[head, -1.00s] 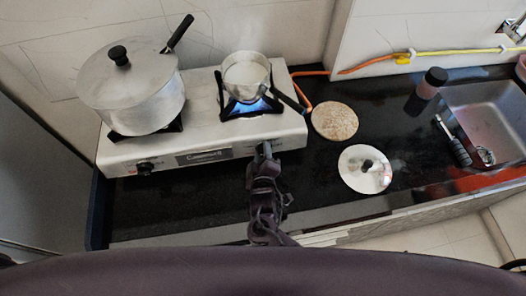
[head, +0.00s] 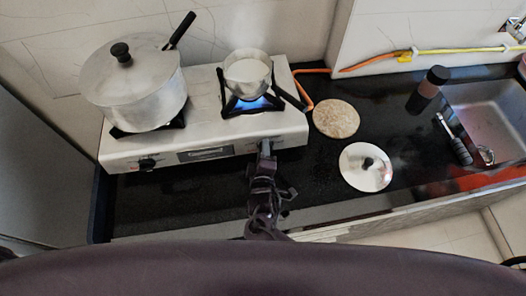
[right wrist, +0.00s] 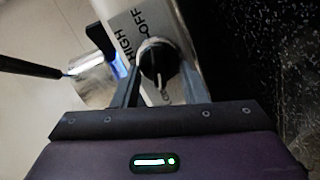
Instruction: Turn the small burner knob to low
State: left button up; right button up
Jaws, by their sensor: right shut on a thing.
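The small burner knob (right wrist: 154,62) is black and round, on the white front panel of the stove (right wrist: 170,20). In the right wrist view it sits between the two fingers of my right gripper (right wrist: 162,80), which is shut on it. The printed words OFF and HIGH show beside the knob; a pale mark runs along it towards the gripper's palm. No LOW label is readable. In the head view my right gripper (head: 266,148) is at the panel's right part and hides this knob. A blue flame (head: 262,101) burns under the small pan (head: 246,74). My left gripper is out of view.
A large lidded pot (head: 134,90) stands on the left burner, above another knob (head: 147,164). The small pan's black handle (head: 289,97) reaches out to the right. A round board (head: 336,119), a lid (head: 366,167) and a bottle (head: 428,88) are on the black counter.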

jog(key=o, duration=1)
jog(key=b+v, duration=0.1)
jog(key=v, duration=0.7)
jog(key=shift+f, duration=0.1)
